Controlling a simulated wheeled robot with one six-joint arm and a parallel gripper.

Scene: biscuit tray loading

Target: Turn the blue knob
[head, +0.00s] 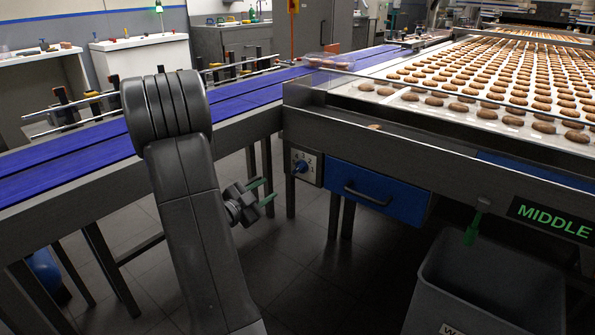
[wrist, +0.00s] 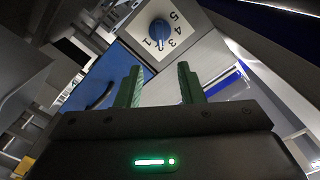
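The blue knob (head: 300,167) sits on a pale dial plate (head: 309,160) under the conveyor frame, left of a blue drawer. In the wrist view the blue knob (wrist: 159,31) is at the top, on the white plate with printed numbers, among them 1, 3, 4 and 5. My gripper (head: 266,191) is to the left of the knob and a little lower in the head view. In the wrist view its green fingers (wrist: 160,85) are apart with nothing between them, and the knob is beyond the fingertips, not touched.
A blue drawer (head: 378,192) with a dark handle is right of the dial. A grey bin (head: 490,285) stands below a green "MIDDLE" sign (head: 550,217). A blue conveyor (head: 80,160) runs behind my arm. Biscuits cover the belt (head: 480,128) above. Floor below is open.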

